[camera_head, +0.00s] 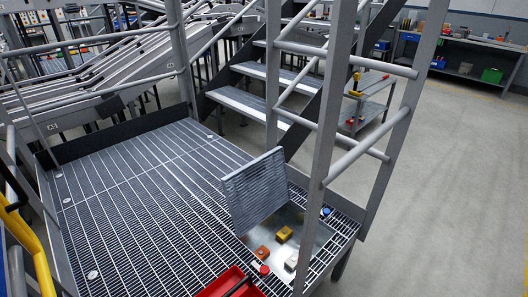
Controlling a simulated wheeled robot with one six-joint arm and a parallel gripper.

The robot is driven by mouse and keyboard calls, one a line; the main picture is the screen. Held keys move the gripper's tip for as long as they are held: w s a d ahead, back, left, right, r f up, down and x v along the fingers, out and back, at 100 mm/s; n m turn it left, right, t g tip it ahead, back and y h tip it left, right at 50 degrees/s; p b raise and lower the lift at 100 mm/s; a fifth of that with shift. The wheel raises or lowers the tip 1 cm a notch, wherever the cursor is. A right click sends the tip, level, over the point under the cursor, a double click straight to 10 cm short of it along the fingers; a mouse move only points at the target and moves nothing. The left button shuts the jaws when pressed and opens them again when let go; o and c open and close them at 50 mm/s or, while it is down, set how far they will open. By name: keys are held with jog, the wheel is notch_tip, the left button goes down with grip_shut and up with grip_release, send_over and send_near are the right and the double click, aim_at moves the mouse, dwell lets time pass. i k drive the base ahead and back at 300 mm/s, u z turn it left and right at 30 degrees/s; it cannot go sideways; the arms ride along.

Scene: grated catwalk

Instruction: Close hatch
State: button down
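The hatch (252,190) is a grey ribbed panel standing up, tilted, at the right end of the grated catwalk. It is open. In front of it and to its right is a shallow metal-floored recess (308,243) in the grating. A yellow block (284,234), an orange block (262,253) and a small red piece (264,269) lie in or at the edge of the recess. My gripper is not in view.
A red open box (232,284) sits at the bottom edge, near the recess. A grey ladder-like rail (335,130) rises beside the hatch on the right. The grating (140,200) to the left is clear. Stairs (250,103) rise behind. A yellow tube (30,245) stands at left.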

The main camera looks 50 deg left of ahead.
aim_at(255, 190)
jog(key=i, duration=1.8)
jog(key=u, duration=2.55)
